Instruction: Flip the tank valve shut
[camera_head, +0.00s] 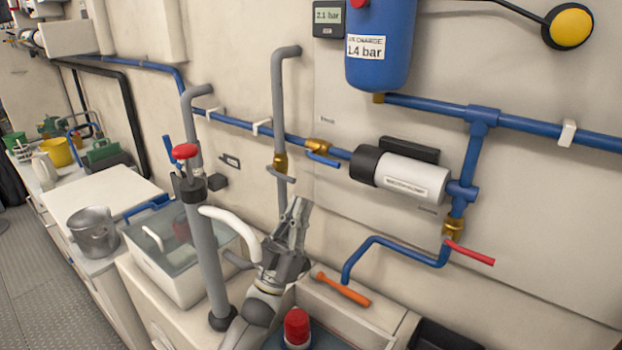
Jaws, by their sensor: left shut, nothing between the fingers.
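Three small lever valves show on the pipes, and I cannot read which label marks the tank valve. A brass valve with a grey lever (281,175) sits on the grey upright pipe (279,100). A brass valve with a blue lever (322,159) sits on the blue wall pipe, its lever slanting along the pipe. A brass valve with a red lever (470,253) sits low at the right, its lever pointing right. My left gripper (298,206) is shut and empty, pointing up just below the grey lever, apparently apart from it. My right gripper is not in view.
A hand pump with a red knob (185,152) and white spout (228,226) stands left of my gripper. A white pump (412,175) and blue tank (380,45) are on the wall.

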